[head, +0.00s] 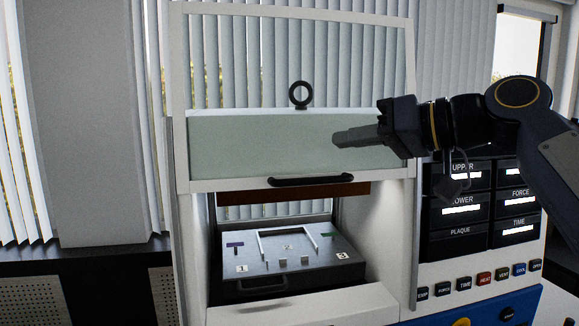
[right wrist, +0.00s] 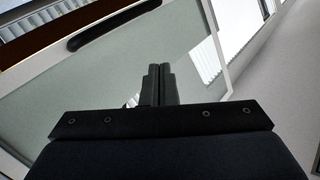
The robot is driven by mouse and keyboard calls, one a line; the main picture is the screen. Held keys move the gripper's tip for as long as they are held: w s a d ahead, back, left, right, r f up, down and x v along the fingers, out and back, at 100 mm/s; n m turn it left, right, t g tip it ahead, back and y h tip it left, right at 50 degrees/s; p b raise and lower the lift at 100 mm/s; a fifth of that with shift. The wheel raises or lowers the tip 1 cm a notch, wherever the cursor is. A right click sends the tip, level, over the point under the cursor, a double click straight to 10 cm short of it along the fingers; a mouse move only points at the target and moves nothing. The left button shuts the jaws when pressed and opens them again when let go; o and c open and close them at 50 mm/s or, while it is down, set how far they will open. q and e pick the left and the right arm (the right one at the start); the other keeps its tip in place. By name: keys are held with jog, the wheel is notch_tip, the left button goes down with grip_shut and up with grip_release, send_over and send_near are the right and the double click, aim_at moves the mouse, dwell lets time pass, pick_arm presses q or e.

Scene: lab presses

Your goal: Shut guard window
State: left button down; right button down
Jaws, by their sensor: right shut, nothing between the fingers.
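The guard window (head: 250,142) is a pale translucent panel in a white frame on the front of the press. It is raised part way, and the opening below it shows the press inside. Its black handle (head: 311,180) runs along its lower edge. In the right wrist view the handle (right wrist: 95,24) is at the upper left, apart from the fingers. My right gripper (head: 336,140) is shut and empty, in front of the panel's right half, above the handle. In the right wrist view its fingers (right wrist: 158,70) are together. I cannot tell if they touch the panel. My left gripper is not in view.
Inside the press lies a metal plate (head: 258,264) with marked positions, below a brown upper plate (head: 240,197). A control panel with displays and buttons (head: 485,278) stands at the right, under my right arm. Space before the opening is clear.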

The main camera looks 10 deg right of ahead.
jog(key=p+x, duration=0.1)
jog(key=x, duration=0.8)
jog(key=shift+p, duration=0.4)
jog(key=shift+s+a+f+b, duration=0.15)
jog(key=shift+s+a+f, duration=0.05)
jog(key=shift+f, duration=0.4)
jog(key=shift+s+a+f+b, duration=0.15)
jog(key=shift+a+f, duration=0.05)
jog(key=shift+f, duration=0.45)
jog(key=shift+s+a+f, duration=0.15)
jog(key=shift+s+f, duration=0.15)
jog(key=shift+f, duration=0.2)
jog(key=shift+w+f, duration=0.1)
jog(key=shift+f, duration=0.05)
